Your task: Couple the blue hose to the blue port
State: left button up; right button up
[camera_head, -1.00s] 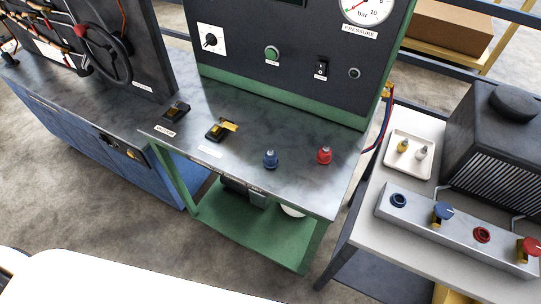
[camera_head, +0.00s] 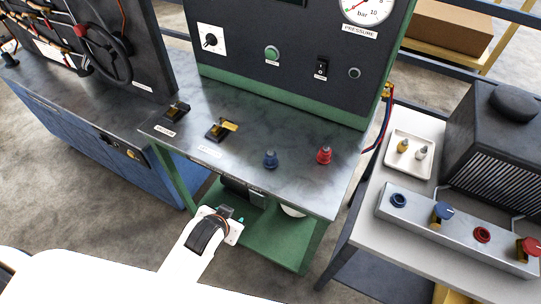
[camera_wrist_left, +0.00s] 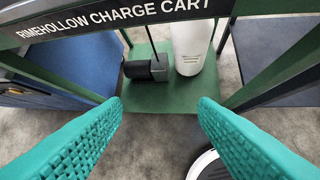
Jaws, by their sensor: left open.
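A blue hose end (camera_head: 270,159) stands upright on the green cart's metal top (camera_head: 245,165), with a red one (camera_head: 324,155) to its right. A blue ringed port (camera_head: 398,200) is on the silver manifold (camera_head: 420,222) on the right-hand table. My left gripper is below and left of the blue hose end in the head view, in front of the cart, with its fingers mostly hidden by the wrist. In the left wrist view its two teal fingers (camera_wrist_left: 160,105) are spread apart with nothing between them. My right gripper is not in view.
The manifold also has a blue knob (camera_head: 443,212), a red port (camera_head: 482,235) and a red knob (camera_head: 529,246). A white tray (camera_head: 398,165) holds small fittings. Red and blue hoses (camera_head: 386,115) hang beside the panel. The cart's lower shelf (camera_wrist_left: 160,96) carries a dark device and white cylinder.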

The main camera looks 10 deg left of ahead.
pick_arm(q)
jog(key=w+d+r+t, duration=0.1)
jog(key=w+r+t, duration=0.1)
jog(key=w+r, duration=0.1)
jog(key=w+d+r+m+t, duration=0.1)
jog(key=w+d+r+t, duration=0.1)
jog(key=w+r, duration=0.2)
jog(key=w+d+r+m+t+h, duration=0.1)
jog(key=w+r+t, duration=0.1)
jog(key=w+r, duration=0.2)
jog(key=shift+w+d+r+t, duration=0.2)
jog(key=shift+w+r+t, duration=0.1)
jog(key=shift+r, duration=0.2)
jog(key=w+d+r+m+t+h, duration=0.1)
jog(key=w+d+r+m+h, duration=0.1)
jog(key=d+r+m+h, duration=0.55)
jog(key=w+d+r+m+t+h, duration=0.1)
jog(key=w+d+r+m+h, duration=0.1)
jog(key=d+r+m+h, duration=0.6)
jog(key=s+d+r+m+g+h, duration=0.2)
jog(key=s+d+m+g+h, duration=0.15)
jog(key=d+m+g, duration=0.5)
jog(key=m+g+y, duration=0.7)
jog(key=m+y, duration=0.3)
jog(key=y, duration=1)
send_over(270, 150)
notch_tip(270, 150, down, 13)
jog(key=shift+r, duration=0.2)
